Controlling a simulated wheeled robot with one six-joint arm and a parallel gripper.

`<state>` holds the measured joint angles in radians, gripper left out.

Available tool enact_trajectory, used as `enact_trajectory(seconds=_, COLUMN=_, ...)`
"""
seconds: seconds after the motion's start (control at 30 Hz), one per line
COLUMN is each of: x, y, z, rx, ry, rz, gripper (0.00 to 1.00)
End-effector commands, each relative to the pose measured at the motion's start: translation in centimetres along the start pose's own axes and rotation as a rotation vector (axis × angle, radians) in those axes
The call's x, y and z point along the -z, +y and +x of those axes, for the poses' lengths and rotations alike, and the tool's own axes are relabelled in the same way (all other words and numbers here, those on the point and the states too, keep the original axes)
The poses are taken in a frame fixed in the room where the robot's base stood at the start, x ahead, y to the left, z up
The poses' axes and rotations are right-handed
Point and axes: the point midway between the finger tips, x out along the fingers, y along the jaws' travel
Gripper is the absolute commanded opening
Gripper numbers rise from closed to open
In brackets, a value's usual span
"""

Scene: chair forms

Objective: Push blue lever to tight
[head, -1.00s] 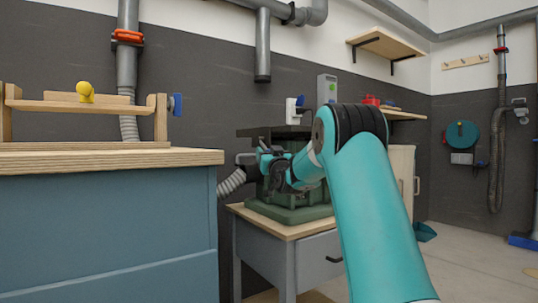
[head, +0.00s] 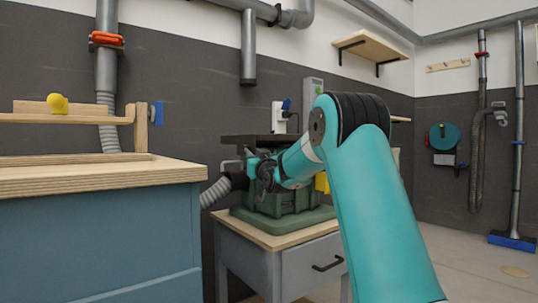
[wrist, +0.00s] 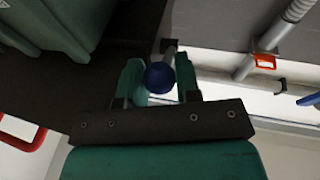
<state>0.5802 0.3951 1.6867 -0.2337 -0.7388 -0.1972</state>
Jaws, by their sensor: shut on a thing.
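In the wrist view the two green fingers of my gripper (wrist: 160,66) stand on either side of a round dark blue knob (wrist: 159,78), which looks like the end of the blue lever. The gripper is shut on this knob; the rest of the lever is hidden. In the head view my teal arm reaches left to the green machine (head: 284,214), which has a dark flat top. The gripper end is by the machine's left side, where fingertips and knob cannot be made out.
The machine sits on a grey drawer table (head: 282,242). A grey hose (head: 216,191) runs at its left. The floor at right is mostly clear.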

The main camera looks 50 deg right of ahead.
Motion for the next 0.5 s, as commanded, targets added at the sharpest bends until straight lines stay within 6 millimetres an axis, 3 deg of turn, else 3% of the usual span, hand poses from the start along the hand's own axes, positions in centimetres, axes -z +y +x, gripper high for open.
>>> enact_trajectory(seconds=0.03, x=1.1, y=-0.2, z=0.2, rx=0.005, ry=-0.023, rz=-0.007, gripper=0.0)
enact_trajectory(seconds=0.2, x=1.8, y=0.0, z=0.1, rx=0.018, ry=-0.116, rz=-0.029, gripper=0.0)
enact_trajectory(seconds=0.5, x=2.1, y=0.1, z=-0.1, rx=0.034, ry=-0.226, rz=-0.056, gripper=0.0)
